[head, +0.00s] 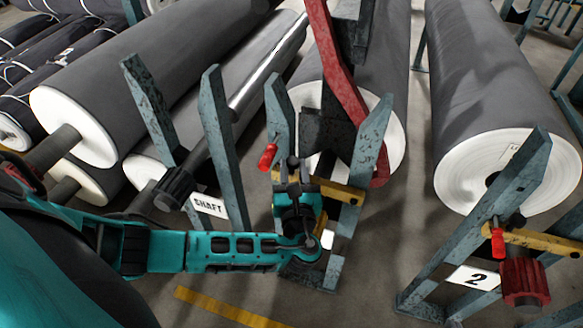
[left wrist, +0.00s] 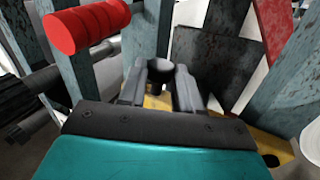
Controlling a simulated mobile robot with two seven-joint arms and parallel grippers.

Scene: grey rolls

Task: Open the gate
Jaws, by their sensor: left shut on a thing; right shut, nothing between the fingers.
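The gate looks to be the yellow bar (head: 340,190) across the middle blue-grey stand; part of it is hidden by my gripper. It also shows in the left wrist view (left wrist: 245,140). A red handle (head: 267,157) sits at the bar's left end; it is large at the upper left of the wrist view (left wrist: 88,25). My left gripper (head: 292,167) is over the bar, beside the red handle. In the wrist view its fingers (left wrist: 160,85) are shut on a dark round knob (left wrist: 160,68) above the bar. My right gripper is out of view.
Stand posts (head: 225,140) rise left of the gripper, with a "SHAFT" sign (head: 208,204). A red slanted beam (head: 345,80) stands close to the right. Large grey rolls (head: 190,70) lie behind. Another stand with a yellow bar (head: 545,241) is at right. Floor between the stands is clear.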

